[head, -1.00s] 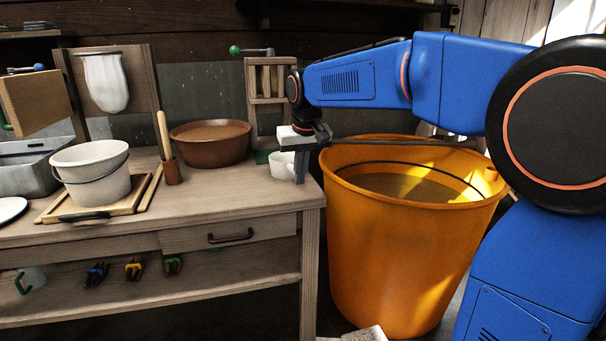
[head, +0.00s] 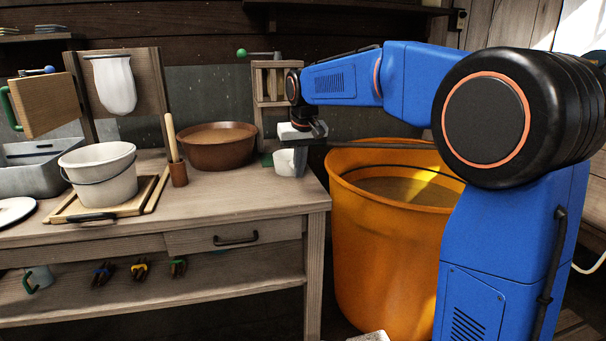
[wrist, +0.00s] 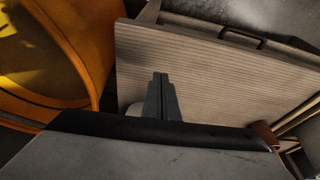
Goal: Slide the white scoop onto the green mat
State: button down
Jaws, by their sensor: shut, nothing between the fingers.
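The white scoop (head: 284,162) stands on the workbench near its right end. A small part of the green mat (head: 266,160) shows just left of the scoop and behind it; the rest is hidden. My gripper (head: 300,174) points down at the right side of the scoop, shut with nothing held. In the head view its fingers overlap the scoop's right edge; I cannot tell whether they touch. In the wrist view the shut fingers (wrist: 160,78) are over the bench top, and a sliver of the white scoop (wrist: 133,109) shows beside them, mostly hidden by my gripper.
A large orange barrel (head: 350,250) stands right of the bench, under my arm. A brown bowl (head: 217,155) and a wooden cup with a stick (head: 178,174) are left of the mat. A white bucket (head: 100,180) stands farther left. The bench front (head: 240,195) is clear.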

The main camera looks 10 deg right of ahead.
aim_at(287, 161)
jog(key=w, duration=1.4)
jog(key=shift+w+a, duration=0.1)
jog(key=shift+a, duration=0.25)
